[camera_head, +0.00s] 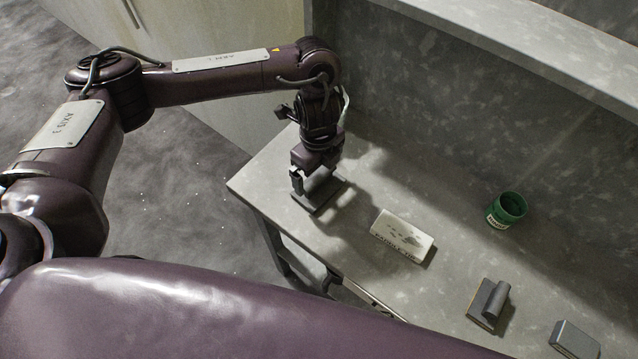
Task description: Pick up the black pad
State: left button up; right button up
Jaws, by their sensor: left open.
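A dark, flat pad (327,196) lies near the left end of the grey table, close to its front edge. My left gripper (311,184) points down right over this pad, with its jaws open. The jaws hide part of the pad, and I cannot tell whether they touch it. A second dark pad (481,303) with a thick, rounded bar on top lies farther right, near the front edge. My right gripper is not in view.
A white block with dark print (403,232) lies right of the gripper. A green tin (506,209) stands behind it, near the back wall. A grey block (575,338) lies at bottom right. Bare table (440,275) shows between them.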

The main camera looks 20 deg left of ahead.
aim_at(319, 175)
pick_arm(q)
jog(key=shift+s+d+f+b, duration=0.1)
jog(key=shift+f+b, duration=0.2)
jog(key=shift+f, duration=1.65)
jog(key=shift+c, duration=0.4)
jog(key=c, duration=0.7)
jog(key=shift+r, duration=0.65)
jog(key=r+p, duration=0.1)
jog(key=r, duration=0.3)
jog(key=r+p, duration=0.1)
jog(key=r, duration=0.2)
jog(key=shift+w+r, duration=0.2)
jog(key=shift+r, duration=0.2)
jog(key=r, duration=1.1)
jog(key=shift+s, duration=0.2)
